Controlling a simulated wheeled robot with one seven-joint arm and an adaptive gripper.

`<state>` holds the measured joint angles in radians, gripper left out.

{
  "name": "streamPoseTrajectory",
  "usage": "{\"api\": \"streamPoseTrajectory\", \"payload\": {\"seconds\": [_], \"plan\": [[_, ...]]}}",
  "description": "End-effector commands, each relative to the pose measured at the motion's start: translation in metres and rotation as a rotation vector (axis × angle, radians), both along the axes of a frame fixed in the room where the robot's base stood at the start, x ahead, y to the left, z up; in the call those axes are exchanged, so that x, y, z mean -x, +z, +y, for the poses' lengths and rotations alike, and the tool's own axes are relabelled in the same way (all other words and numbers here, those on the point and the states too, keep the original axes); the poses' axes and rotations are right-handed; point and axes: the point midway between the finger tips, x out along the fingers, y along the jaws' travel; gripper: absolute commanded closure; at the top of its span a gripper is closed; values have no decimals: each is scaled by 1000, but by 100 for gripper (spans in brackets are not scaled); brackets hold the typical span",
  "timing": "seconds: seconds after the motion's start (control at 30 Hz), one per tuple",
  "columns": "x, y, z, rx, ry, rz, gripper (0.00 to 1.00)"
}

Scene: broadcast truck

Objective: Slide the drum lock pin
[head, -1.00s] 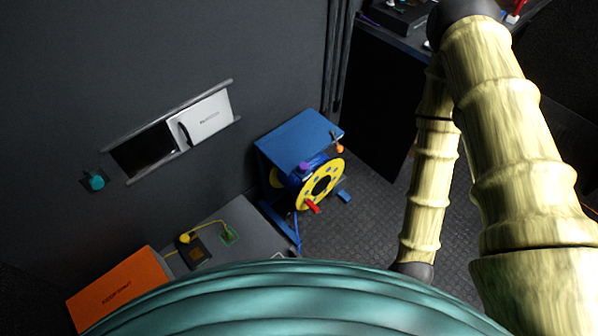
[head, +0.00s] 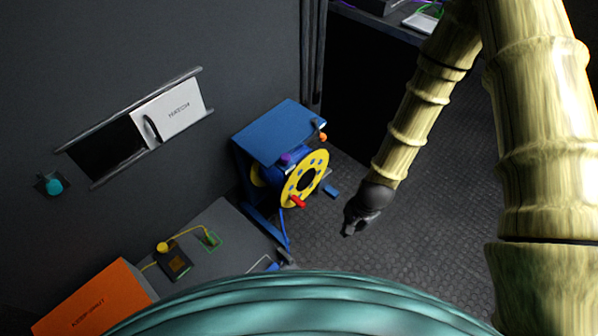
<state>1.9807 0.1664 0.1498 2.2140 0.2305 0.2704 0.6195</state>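The cable drum has a yellow flange (head: 307,179) with a red handle (head: 298,201) and sits in a blue frame (head: 280,133) against the wall. A purple knob (head: 285,159) shows at the drum's upper left, and an orange knob (head: 322,137) shows at the frame's right upper corner. I cannot tell for certain which of them is the lock pin. My gripper (head: 348,228) is dark, hangs over the floor to the right of and in front of the drum, and touches nothing that I can see. Its fingers are too small and dark to read.
A white sliding hatch (head: 174,113) is in the wall at left, partly open, with a teal knob (head: 54,186) beside it. An orange case (head: 95,302) and a yellow-cabled box (head: 174,262) stand on a grey surface (head: 222,226). A dark desk is at the back.

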Motion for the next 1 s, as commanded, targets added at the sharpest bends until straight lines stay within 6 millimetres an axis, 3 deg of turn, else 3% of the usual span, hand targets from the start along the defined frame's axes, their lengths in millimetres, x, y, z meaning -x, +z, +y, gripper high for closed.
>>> {"api": "streamPoseTrajectory", "payload": {"seconds": [0.03, 0.2, 0.5, 0.73, 1.0], "plan": [[-22, -8, 7, -26, -71, -3, 100], [-83, 3, 31, -130, -327, 25, 100], [-179, 53, 73, -351, -714, 116, 100], [-216, 91, 90, -459, -863, 182, 100], [-222, 101, 93, -479, -893, 200, 100]]}}
